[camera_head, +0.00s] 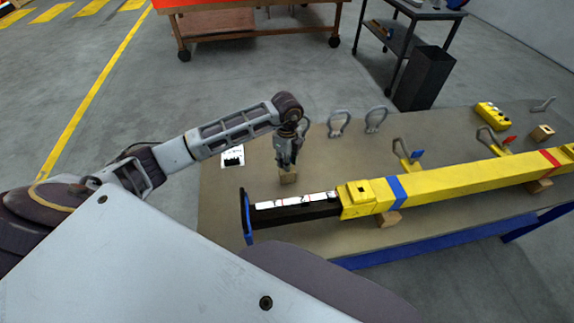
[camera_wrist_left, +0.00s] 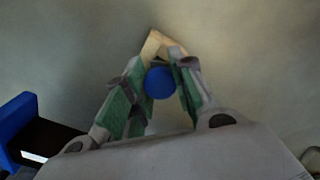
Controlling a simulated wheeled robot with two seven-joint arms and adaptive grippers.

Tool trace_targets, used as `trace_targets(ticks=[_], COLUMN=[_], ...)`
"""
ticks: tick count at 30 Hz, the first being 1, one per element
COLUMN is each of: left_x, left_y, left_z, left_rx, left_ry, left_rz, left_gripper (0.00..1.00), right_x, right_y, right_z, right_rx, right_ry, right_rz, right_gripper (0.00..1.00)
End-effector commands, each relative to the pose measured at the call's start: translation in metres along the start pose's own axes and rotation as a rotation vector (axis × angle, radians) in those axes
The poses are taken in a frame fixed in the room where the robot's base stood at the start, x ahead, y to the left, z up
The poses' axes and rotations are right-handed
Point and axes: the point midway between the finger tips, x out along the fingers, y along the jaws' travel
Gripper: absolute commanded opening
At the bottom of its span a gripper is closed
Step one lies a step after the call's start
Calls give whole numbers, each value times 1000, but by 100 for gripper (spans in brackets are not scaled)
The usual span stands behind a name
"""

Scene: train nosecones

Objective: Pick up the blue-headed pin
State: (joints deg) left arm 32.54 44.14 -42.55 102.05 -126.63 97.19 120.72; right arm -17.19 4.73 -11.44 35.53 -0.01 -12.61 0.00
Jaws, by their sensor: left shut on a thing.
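The blue-headed pin shows in the left wrist view as a round blue head (camera_wrist_left: 160,83) between the fingers of my left gripper (camera_wrist_left: 163,62). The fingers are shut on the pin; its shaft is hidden. A small wooden block (camera_wrist_left: 155,45) shows just beyond the fingertips. In the head view my left gripper (camera_head: 287,160) points down right over this wooden block (camera_head: 288,176) on the table. Whether the pin's lower end is still in the block cannot be told. My right gripper is not in view.
A long yellow beam (camera_head: 455,182) with a black end and blue end plate (camera_head: 246,216) lies along the table (camera_head: 225,185). A white card (camera_head: 232,157) lies left of the block.

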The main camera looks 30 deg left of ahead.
Motion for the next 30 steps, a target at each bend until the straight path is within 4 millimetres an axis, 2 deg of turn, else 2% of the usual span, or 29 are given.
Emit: trace_targets(ticks=[8,14,30], left_x=[-1,-12,-85], left_y=[0,-1,-1], left_z=[0,1,0], left_rx=[0,-1,0], left_ry=[0,-1,0], left_rz=[0,-2,-3], left_gripper=[0,0,0], right_x=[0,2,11], right_y=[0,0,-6], right_z=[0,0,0], right_rx=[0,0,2], right_ry=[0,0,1], right_rz=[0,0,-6], right_gripper=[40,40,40])
